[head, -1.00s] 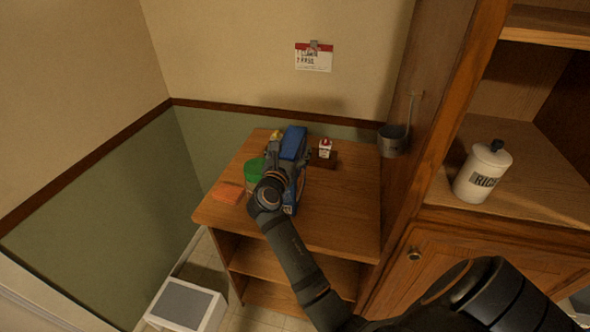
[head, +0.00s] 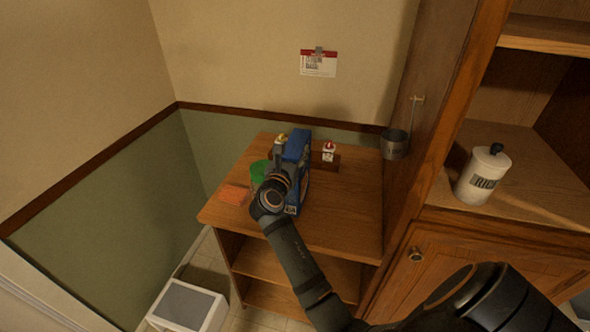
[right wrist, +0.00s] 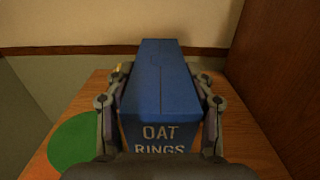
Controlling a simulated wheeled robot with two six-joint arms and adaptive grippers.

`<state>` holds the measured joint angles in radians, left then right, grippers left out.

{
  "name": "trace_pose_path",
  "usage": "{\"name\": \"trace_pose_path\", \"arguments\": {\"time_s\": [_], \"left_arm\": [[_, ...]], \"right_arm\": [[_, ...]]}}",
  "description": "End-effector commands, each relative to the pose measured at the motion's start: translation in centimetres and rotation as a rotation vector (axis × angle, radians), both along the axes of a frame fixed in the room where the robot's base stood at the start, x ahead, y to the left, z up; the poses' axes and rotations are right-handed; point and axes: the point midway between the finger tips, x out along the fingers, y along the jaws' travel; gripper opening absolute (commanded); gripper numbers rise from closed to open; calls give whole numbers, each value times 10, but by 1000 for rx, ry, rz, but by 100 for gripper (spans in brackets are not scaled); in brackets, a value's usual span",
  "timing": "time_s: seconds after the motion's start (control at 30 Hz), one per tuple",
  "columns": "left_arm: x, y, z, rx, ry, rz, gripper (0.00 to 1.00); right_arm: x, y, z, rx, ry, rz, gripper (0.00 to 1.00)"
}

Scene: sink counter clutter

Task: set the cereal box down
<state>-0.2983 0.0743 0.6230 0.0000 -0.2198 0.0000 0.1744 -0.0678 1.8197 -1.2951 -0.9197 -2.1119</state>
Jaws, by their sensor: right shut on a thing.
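The cereal box (head: 299,147) is blue and upright over the small wooden counter (head: 345,215). In the right wrist view the box (right wrist: 163,90) shows its top and the words "OAT RINGS". My right gripper (right wrist: 162,105) has one finger on each side of the box and is shut on it. In the head view my right gripper (head: 284,172) and wrist hide part of the box. The box's lower edge is near the counter top; I cannot tell whether it touches. My left gripper is not in view.
A tall wooden cabinet (head: 430,130) bounds the right. Bare counter lies right of the box.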

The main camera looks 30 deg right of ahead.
Motion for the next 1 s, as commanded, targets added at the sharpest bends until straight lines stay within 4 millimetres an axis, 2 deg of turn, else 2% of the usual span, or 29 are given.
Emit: {"name": "trace_pose_path", "arguments": {"time_s": [0.17,0.37,0.47,0.8,1.0], "left_arm": [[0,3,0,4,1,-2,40],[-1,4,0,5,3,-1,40],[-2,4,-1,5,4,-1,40],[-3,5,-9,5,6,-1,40],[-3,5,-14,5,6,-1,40]], "right_arm": [[0,0,6,-1,-3,0,0],[0,0,37,1,-9,0,0],[0,0,67,0,-12,-1,0],[0,0,195,0,-12,-1,0],[0,0,249,-1,-8,-1,0]]}}
